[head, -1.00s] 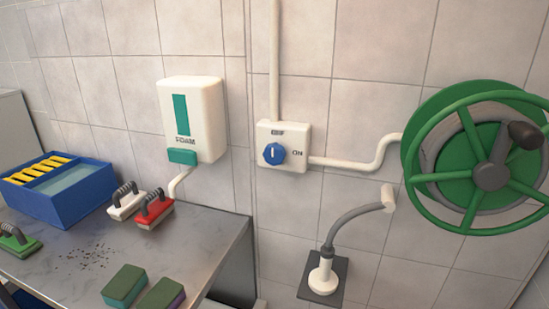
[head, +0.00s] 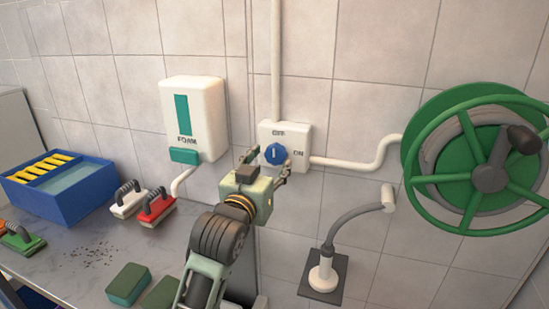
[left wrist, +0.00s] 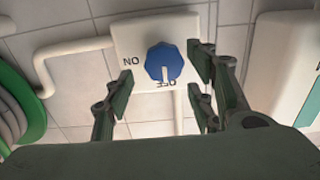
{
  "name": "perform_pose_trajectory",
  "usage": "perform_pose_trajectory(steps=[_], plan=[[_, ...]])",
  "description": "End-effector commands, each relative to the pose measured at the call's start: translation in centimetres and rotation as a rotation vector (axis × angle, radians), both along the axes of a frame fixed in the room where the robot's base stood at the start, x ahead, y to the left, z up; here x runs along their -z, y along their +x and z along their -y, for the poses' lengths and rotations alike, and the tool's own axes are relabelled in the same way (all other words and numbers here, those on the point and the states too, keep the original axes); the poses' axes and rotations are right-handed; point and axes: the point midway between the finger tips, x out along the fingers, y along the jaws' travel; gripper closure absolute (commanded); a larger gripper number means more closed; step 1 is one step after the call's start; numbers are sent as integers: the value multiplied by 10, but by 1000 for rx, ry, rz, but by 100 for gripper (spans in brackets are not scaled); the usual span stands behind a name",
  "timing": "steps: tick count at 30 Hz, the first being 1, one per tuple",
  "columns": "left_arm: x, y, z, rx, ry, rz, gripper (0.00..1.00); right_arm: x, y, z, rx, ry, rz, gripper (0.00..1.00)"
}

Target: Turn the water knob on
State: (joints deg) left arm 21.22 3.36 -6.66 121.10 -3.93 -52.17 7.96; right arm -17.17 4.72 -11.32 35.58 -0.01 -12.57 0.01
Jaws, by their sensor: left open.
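The blue water knob (head: 275,153) sits on a white wall box (head: 301,136) marked OFF at the top and ON at the right. Its white mark is upright, toward OFF. In the left wrist view the knob (left wrist: 164,63) appears upside down, its mark beside the OFF label. My left gripper (head: 268,164) is open in front of the box. Its fingers (left wrist: 160,85) stand on both sides of the knob in the left wrist view, with gaps showing; contact cannot be told. My right gripper is not in view.
A foam dispenser (head: 194,120) hangs left of the box. A green hose reel (head: 418,150) is at the right, with a grey nozzle (head: 350,214) in a holder below. A counter (head: 70,262) holds brushes, sponges and a blue basin (head: 60,201).

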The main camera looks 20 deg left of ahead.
Motion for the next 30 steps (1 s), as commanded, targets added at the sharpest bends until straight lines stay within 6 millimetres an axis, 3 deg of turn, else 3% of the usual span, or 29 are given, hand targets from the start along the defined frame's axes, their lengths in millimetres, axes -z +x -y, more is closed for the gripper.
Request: perform_pose_trajectory(steps=[7, 18, 30], plan=[[0, 30, 1, 0, 0, -1, 49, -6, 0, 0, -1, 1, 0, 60], [1, 35, 1, 0, 0, -1, 50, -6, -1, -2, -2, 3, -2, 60], [1, 35, 2, 2, 0, -2, 85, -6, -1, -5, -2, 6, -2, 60]])
